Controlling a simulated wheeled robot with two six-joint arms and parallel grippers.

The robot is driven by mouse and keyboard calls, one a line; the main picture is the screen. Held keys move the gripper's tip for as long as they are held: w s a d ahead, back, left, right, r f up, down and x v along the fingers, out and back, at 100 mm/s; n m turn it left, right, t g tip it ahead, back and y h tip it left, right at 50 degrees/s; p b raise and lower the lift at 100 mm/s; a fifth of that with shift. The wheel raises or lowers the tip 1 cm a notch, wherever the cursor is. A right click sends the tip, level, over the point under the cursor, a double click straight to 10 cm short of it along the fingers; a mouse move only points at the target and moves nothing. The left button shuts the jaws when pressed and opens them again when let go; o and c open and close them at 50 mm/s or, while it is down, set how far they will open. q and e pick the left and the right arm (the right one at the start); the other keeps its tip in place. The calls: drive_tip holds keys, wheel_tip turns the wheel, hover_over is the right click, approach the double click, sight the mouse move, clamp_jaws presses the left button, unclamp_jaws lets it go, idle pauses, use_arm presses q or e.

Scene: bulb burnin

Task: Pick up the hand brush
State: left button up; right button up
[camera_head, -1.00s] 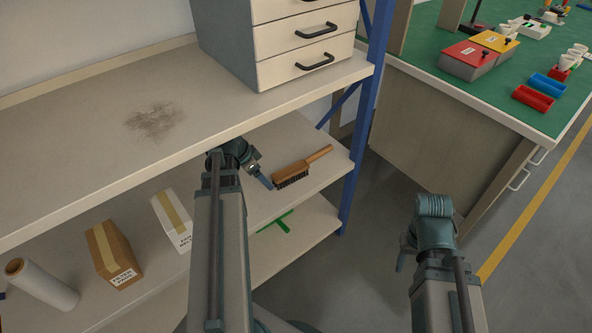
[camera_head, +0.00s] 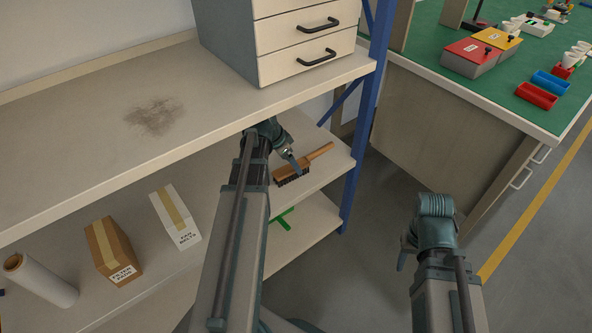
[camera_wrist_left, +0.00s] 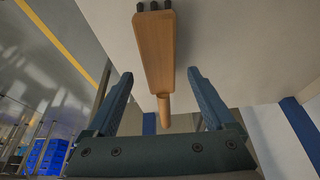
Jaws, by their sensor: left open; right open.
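The hand brush (camera_head: 309,162) has a wooden back and handle and dark bristles. It lies on the middle shelf in the head view. In the left wrist view the brush (camera_wrist_left: 154,50) shows its wooden body, with the handle pointing down the picture between the fingers. My left gripper (camera_head: 297,170) is at the brush's bristle end in the head view. My right gripper (camera_head: 403,262) hangs over the floor, away from the shelves.
The upper shelf (camera_head: 80,130) overhangs the brush shelf, with a drawer unit (camera_head: 290,45) on it. A blue post (camera_head: 362,130) stands right of the brush. Boxes (camera_head: 113,250) and a white roll (camera_head: 42,280) are at left. A green tool (camera_head: 281,219) lies below.

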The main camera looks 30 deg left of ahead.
sight(305, 162)
use_arm(q)
drive_tip(key=b+x, duration=0.3)
drive_tip(key=x, duration=0.1)
drive_tip(key=shift+f, duration=0.15)
drive_tip(key=shift+f+b, duration=0.2)
drive_tip(key=shift+b, duration=0.1)
idle(0.3)
drive_tip(key=shift+c, duration=0.3)
clamp_jaws()
